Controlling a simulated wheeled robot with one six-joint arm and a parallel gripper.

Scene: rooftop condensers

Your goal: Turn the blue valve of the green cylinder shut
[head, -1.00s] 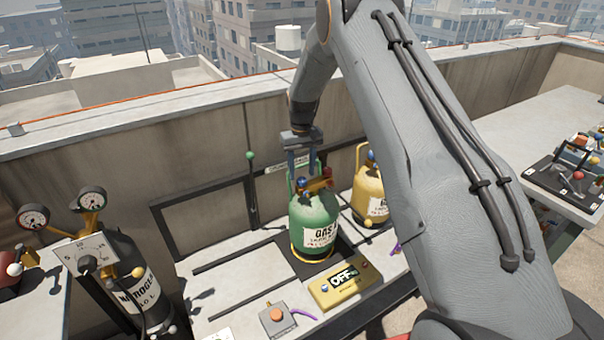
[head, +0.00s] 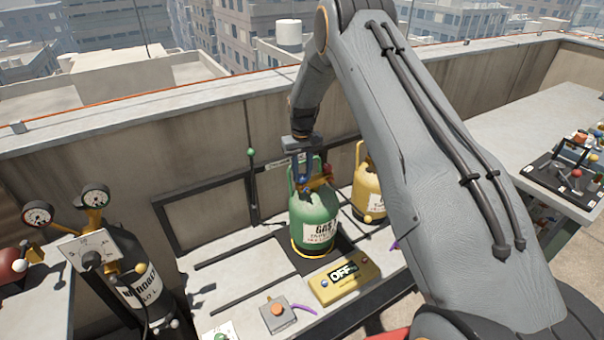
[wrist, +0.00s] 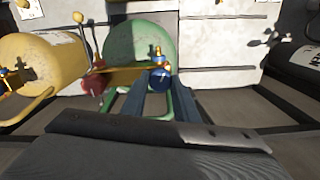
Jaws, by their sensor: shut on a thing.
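The green cylinder (head: 315,222) stands upright on a dark square plate on the bench, with a white label on its front. It also shows in the wrist view (wrist: 138,42). My gripper (head: 303,180) reaches down from above onto the cylinder's top. In the wrist view its two fingers (wrist: 158,92) are shut on the blue valve (wrist: 159,79), one on each side. A red valve (wrist: 95,84) sits beside it on the same brass fitting. In the head view the fingers and the arm partly hide the blue valve.
A yellow cylinder (head: 367,190) stands close behind and right of the green one. A yellow box reading OFF (head: 343,283) and a grey box with an orange button (head: 278,313) lie in front. A dark nitrogen cylinder (head: 135,287) with gauges stands left.

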